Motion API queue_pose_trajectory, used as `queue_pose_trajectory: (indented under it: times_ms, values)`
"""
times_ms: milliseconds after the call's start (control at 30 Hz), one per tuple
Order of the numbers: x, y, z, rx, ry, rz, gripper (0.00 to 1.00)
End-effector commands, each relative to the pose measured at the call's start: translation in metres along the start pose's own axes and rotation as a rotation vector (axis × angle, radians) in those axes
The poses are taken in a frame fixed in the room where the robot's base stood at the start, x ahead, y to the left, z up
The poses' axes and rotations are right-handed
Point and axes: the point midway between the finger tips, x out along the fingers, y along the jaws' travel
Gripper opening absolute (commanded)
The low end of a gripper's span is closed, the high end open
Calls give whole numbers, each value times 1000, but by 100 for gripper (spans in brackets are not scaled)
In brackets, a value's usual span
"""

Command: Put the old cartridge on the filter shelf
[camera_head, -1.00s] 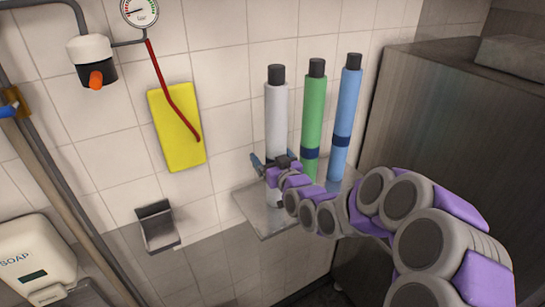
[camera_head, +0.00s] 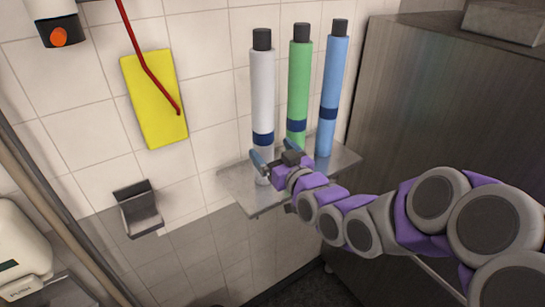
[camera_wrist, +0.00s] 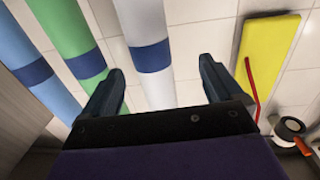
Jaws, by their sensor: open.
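Three upright cartridges stand in a row on the metal filter shelf (camera_head: 238,186): a white one (camera_head: 262,85), a green one (camera_head: 299,90) and a blue one (camera_head: 333,85), each with a dark cap and navy band. Nothing marks which is old. My gripper (camera_head: 274,158) is open, low in front of the white cartridge, partly covering its lower end. In the wrist view the white cartridge (camera_wrist: 150,50) shows between and beyond the spread fingers (camera_wrist: 162,68), with no visible grip. The green (camera_wrist: 75,40) and blue (camera_wrist: 22,60) cartridges are to its left.
A yellow panel (camera_head: 153,100) with a red hose across it is on the tiled wall to the left. A small metal bracket (camera_head: 138,210) is below it. A large metal cabinet (camera_head: 430,110) stands close on the right. The shelf's front left part is bare.

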Motion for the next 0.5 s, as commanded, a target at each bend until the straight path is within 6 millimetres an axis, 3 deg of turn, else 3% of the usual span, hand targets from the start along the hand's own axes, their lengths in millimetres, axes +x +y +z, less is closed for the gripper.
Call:
queue_pose_trajectory:
  times_ms: [500]
  values:
    - [-8,1,6,-5,-40,3,93]
